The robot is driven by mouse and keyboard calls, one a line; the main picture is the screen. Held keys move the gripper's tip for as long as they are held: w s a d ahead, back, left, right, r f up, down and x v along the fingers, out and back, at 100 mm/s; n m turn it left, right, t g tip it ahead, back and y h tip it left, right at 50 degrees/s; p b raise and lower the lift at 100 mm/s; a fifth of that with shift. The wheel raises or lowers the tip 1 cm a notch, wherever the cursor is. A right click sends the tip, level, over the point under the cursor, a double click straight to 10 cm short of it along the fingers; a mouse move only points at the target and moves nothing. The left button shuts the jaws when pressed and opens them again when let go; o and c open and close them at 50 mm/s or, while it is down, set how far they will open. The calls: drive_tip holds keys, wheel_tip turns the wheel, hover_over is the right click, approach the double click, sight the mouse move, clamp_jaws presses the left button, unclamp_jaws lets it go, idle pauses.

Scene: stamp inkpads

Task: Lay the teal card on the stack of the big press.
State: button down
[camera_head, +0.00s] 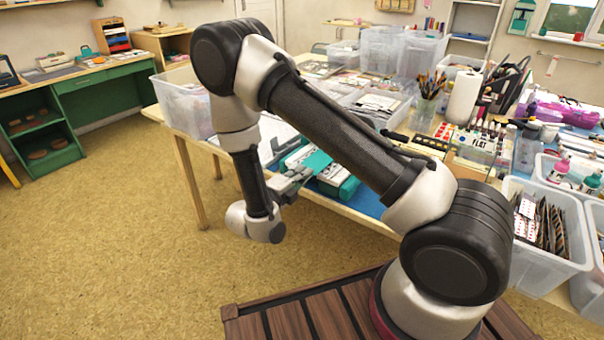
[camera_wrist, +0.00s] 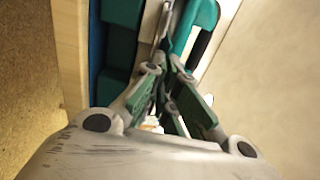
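The teal card (camera_head: 318,161) is a flat teal piece at the tips of my gripper (camera_head: 302,172) in the head view, over the near edge of the table. My gripper also shows in the wrist view (camera_wrist: 168,73), its fingers drawn together; it appears shut on the card, which is seen nearly edge-on there. A press with a white top and a teal base (camera_head: 347,188) stands right beside and under the card. My arm hides part of it, and its stack cannot be made out. Teal press parts (camera_wrist: 120,45) show beyond the fingers in the wrist view.
Clear plastic bins (camera_head: 184,103) stand at the table's left end and at the back. A pencil cup (camera_head: 425,112), a paper roll (camera_head: 463,97) and a bin of cards (camera_head: 540,235) are to the right. The floor left of the table is clear.

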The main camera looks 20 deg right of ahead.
drive_tip(key=shift+f, duration=0.35)
idle(0.7)
drive_tip(key=c, duration=1.6)
unclamp_jaws()
drive_tip(key=shift+o, duration=0.2)
drive_tip(key=shift+v, duration=2.55)
